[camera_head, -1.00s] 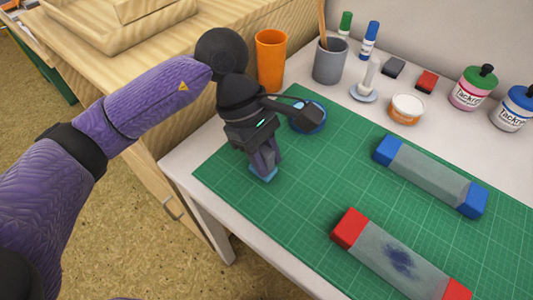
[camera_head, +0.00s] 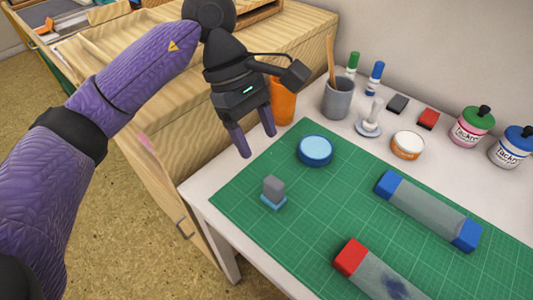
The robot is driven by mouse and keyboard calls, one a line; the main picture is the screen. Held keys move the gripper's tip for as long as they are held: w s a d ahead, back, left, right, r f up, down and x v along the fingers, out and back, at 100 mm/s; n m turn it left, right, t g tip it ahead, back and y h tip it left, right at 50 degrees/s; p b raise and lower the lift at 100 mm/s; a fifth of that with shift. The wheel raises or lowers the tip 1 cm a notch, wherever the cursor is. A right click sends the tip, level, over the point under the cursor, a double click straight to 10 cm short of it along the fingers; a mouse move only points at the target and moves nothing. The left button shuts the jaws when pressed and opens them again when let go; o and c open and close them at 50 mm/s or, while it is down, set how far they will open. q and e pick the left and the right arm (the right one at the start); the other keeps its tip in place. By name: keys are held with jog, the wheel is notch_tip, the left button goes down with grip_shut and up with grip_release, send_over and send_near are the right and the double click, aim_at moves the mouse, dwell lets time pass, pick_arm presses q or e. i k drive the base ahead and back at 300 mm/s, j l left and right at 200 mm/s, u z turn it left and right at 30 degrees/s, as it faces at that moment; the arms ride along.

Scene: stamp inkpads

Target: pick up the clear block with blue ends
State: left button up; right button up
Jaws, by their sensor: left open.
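The clear block with blue ends (camera_head: 425,211) lies on the green cutting mat (camera_head: 318,232) at the right, slanting down to the right. My left gripper (camera_head: 256,145) is open and empty, raised near the mat's far left corner, well to the left of the block. My right gripper is not in view.
A small grey stamp with a blue base (camera_head: 273,193) stands on the mat. A blue inkpad (camera_head: 315,150) is behind it. A red-ended block (camera_head: 350,258) lies in front. A grey cup (camera_head: 338,98), an orange cup (camera_head: 283,101) and paint jars (camera_head: 472,126) stand behind.

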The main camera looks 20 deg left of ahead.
aim_at(455, 228)
jog(key=k, duration=1)
